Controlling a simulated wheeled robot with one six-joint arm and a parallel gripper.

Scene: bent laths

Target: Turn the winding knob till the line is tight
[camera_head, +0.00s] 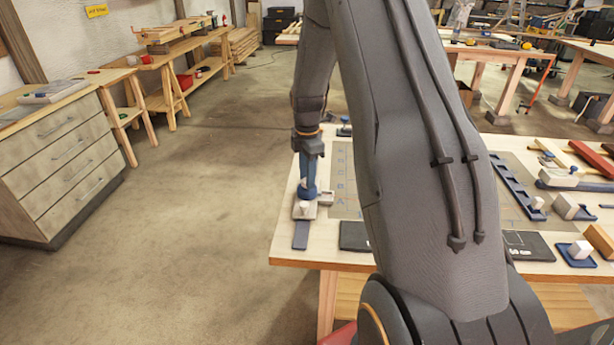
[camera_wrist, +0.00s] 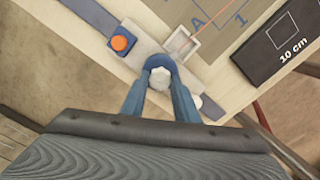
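The winding knob (camera_wrist: 160,78) is a small pale faceted piece on a light grey plate (camera_wrist: 146,47) in the wrist view. The blue fingers of my gripper (camera_wrist: 160,86) stand on either side of it, and I see no gap between them and it. In the head view my gripper (camera_head: 308,188) points down over the plate at the table's left end. A small pale open-topped box (camera_wrist: 182,43) sits beside the plate. A thin orange line (camera_wrist: 212,28) runs from it to the upper right. Whether the line is slack is unclear. The fingers hide part of the knob's surroundings.
A dark plate marked 10 cm (camera_wrist: 280,45) lies to the right. My arm hides the table's middle in the head view. The floor left of the table is clear.

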